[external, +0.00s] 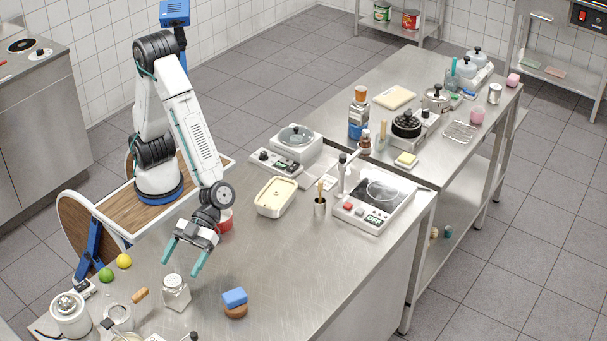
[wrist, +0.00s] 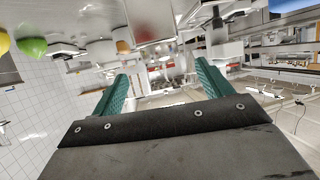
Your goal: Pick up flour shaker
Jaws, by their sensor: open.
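The flour shaker (external: 175,293) appears to be the clear, squarish shaker with a pale metal top, standing upright near the front of the steel counter in the external view. My gripper (external: 181,264) is open, with its teal fingers pointing down toward the counter.
A blue-topped sponge (external: 235,297) lies right of the shaker. A lime (external: 106,274) and a lemon (external: 124,261) lie to the left. A red container (external: 224,221) and a cream tub (external: 275,197) stand behind.

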